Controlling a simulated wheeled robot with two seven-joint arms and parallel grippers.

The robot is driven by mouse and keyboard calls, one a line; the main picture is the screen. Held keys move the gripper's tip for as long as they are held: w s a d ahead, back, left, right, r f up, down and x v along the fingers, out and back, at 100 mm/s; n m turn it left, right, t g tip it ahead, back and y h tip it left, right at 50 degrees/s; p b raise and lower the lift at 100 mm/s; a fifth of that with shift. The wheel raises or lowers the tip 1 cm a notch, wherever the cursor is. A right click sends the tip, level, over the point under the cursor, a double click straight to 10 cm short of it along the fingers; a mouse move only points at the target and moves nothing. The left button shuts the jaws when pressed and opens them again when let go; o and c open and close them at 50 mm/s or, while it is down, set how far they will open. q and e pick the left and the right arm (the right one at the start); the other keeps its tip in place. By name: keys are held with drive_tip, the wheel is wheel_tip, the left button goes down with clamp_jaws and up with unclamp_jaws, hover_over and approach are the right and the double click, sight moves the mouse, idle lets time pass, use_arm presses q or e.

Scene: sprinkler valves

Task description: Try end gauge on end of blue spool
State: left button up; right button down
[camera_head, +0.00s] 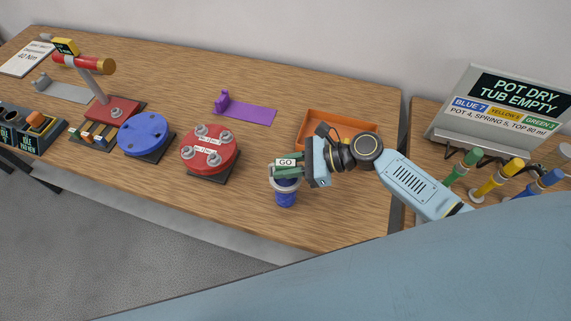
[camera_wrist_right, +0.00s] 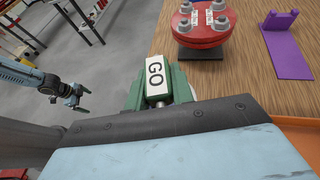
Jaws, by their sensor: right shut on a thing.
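My right gripper (camera_head: 300,168) is shut on the green end gauge with a white GO label (camera_head: 286,162). In the right wrist view, the gauge (camera_wrist_right: 155,75) shows beyond the gripper's dark edge. The blue spool (camera_head: 285,198) is directly below the gauge near the table's front edge, with a grey ring around its top. The gauge overlaps the spool's upper end in the head view; I cannot tell whether they touch. In the right wrist view, a light blue arm with a dark gripper (camera_wrist_right: 70,93), apparently my left, hangs over the floor; its jaws are too small to read.
An orange tray (camera_head: 325,118) lies behind the gripper. A red disc with bolts (camera_head: 208,150), a blue disc (camera_head: 143,133) and a purple bracket (camera_head: 247,110) stand to the left. A sign (camera_head: 510,100) and colored handles (camera_head: 497,178) are at right. Wood left of the spool is clear.

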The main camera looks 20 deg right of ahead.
drive_tip(key=shift+r, duration=0.4)
drive_tip(key=shift+r+p, duration=0.45)
drive_tip(key=shift+r, duration=1.75)
drive_tip(key=shift+w+d+f+b, duration=0.1)
drive_tip(key=shift+f+b, duration=0.05)
drive_tip(key=shift+b, duration=0.3)
drive_tip(key=d+b, duration=0.1)
drive_tip(key=b, duration=0.1)
drive_tip(key=w+d+t+b, duration=0.1)
drive_tip(key=b, duration=0.2)
drive_tip(key=d+m+b, duration=0.1)
drive_tip(key=b, duration=0.2)
drive_tip(key=shift+w+d+f, duration=0.15)
drive_tip(key=shift+w+f, duration=0.1)
drive_tip(key=shift+w, duration=0.1)
drive_tip(key=shift+d+r+m+t+h+b, duration=0.1)
drive_tip(key=shift+d+m+t+h+b, duration=0.45)
drive_tip(key=shift+d+b, duration=1.25)
drive_tip(key=shift+d+r+m+t+h+b, duration=0.1)
drive_tip(key=shift+d+m+t+h+b, duration=0.45)
drive_tip(key=shift+b, duration=2.15)
